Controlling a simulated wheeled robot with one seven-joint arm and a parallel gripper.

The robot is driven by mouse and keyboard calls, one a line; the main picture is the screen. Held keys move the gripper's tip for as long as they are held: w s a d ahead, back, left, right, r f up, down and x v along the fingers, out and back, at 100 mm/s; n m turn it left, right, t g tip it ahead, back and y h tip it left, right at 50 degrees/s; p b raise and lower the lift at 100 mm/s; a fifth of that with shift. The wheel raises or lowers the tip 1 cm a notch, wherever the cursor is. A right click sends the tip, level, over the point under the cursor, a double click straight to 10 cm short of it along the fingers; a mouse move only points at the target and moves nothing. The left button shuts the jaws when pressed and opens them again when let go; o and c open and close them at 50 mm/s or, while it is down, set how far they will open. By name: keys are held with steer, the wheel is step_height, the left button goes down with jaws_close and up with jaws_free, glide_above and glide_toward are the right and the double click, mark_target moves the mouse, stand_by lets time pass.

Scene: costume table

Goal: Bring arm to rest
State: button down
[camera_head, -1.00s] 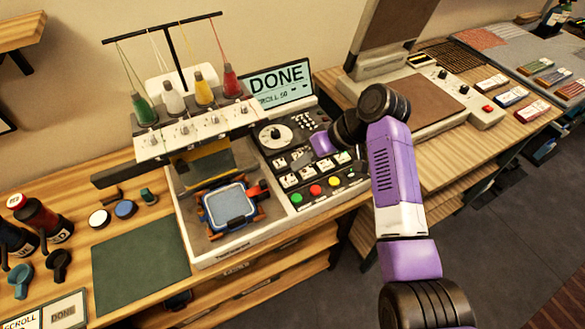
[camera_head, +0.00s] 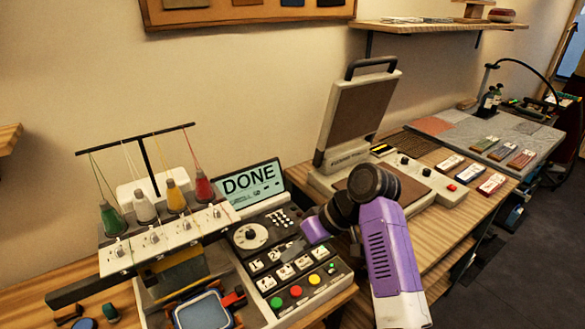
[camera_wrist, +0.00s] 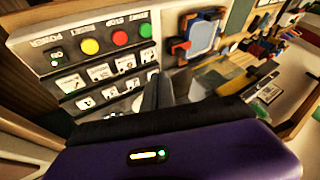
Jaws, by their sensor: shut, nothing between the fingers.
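My purple arm reaches up from the bottom right in the head view and bends at its black joint toward the control panel. My gripper (camera_head: 288,248) is near the panel's white buttons, partly hidden by my own wrist. In the wrist view my gripper (camera_wrist: 158,82) shows as grey fingers together over the panel, with nothing between them. I cannot tell whether the fingertips touch the panel. The embroidery machine (camera_head: 160,240) has a screen (camera_head: 250,186) reading DONE. Its blue-framed hoop (camera_head: 203,310) also shows in the wrist view (camera_wrist: 203,36).
Thread spools (camera_head: 177,194) stand on the machine. A wall shelf (camera_head: 440,36) hangs at the back right. Grey floor (camera_head: 520,260) is clear at the right.

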steer(key=w+d+r+m+t, duration=0.2)
steer(key=w+r+m+t, duration=0.15)
steer(key=w+t, duration=0.5)
steer(key=s+d+f+m+t+h, duration=0.4)
steer(key=s+d+f+t, duration=0.15)
steer(key=s+d, duration=0.4)
steer(key=s+d+h, duration=0.1)
steer(key=s+d, duration=0.2)
steer(key=s, duration=1.1)
steer(key=s+d+r+h, duration=0.1)
steer(key=s+d, duration=0.2)
steer(key=s, duration=1.1)
steer(key=s+d+h, duration=0.1)
steer(key=s+d, duration=0.1)
steer(key=s, duration=1.2)
steer(key=shift+s+d+r, duration=0.35)
steer(key=shift+d+r, duration=0.05)
